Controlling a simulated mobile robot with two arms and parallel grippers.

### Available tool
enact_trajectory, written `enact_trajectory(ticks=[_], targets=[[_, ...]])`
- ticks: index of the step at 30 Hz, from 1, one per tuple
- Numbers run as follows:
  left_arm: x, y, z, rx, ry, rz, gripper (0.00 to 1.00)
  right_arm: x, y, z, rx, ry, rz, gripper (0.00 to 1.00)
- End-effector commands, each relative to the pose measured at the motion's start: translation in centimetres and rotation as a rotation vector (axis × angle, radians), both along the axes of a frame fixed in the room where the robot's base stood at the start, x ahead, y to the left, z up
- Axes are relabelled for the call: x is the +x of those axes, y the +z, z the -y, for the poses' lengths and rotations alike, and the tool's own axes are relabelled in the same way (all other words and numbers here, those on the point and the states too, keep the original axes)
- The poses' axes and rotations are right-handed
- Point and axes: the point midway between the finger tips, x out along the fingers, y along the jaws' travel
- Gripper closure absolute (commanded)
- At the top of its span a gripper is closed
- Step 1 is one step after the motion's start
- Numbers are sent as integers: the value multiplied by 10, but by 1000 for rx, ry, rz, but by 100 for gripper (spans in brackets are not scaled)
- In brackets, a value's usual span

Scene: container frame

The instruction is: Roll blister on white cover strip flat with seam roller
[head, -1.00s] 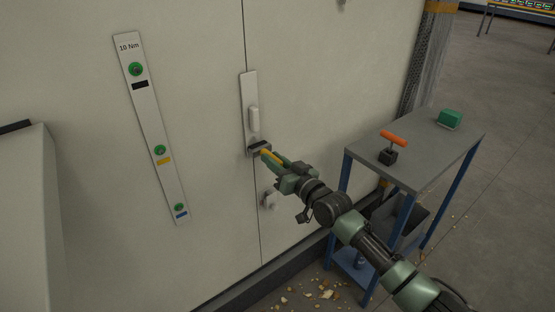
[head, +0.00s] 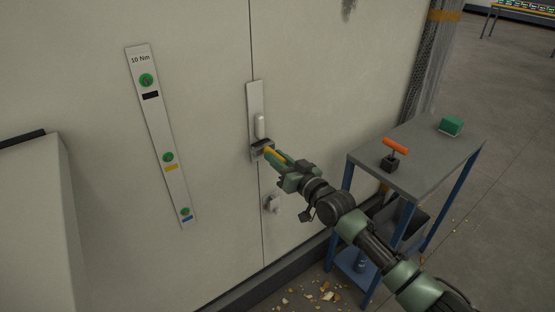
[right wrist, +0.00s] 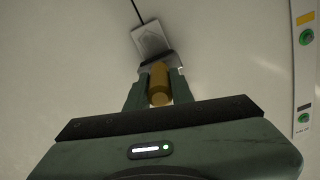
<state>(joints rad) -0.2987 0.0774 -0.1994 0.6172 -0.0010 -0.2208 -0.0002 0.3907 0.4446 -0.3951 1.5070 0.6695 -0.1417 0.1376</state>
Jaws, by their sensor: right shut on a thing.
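The white cover strip (head: 254,95) runs upright along the panel seam. Its blister (head: 260,127) is a pale raised oblong on the strip. My right gripper (head: 279,163) is shut on the yellow handle of the seam roller (head: 262,149). The grey roller head is at the lower part of the strip, just below the blister. The right wrist view shows the handle (right wrist: 159,86) between the fingers (right wrist: 157,76), with the strip (right wrist: 150,40) beyond the head. I cannot tell whether the roller presses on the strip. My left gripper is not in view.
A labelled strip with green round markers (head: 168,157) is on the wall at left. A pale fitting (head: 272,204) sits below the roller. Debris lies on the floor.

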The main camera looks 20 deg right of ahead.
Motion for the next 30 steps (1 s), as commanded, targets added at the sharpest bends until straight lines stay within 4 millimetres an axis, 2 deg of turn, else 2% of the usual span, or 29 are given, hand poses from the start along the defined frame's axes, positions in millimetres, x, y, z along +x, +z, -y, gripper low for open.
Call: enact_trajectory(ticks=[10,20,30], targets=[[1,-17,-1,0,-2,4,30,-1,-24,-1,-2,2,-3,100],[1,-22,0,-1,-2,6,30,-2,-34,0,-2,1,-5,100],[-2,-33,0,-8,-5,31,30,-3,-57,1,-2,1,-5,100]])
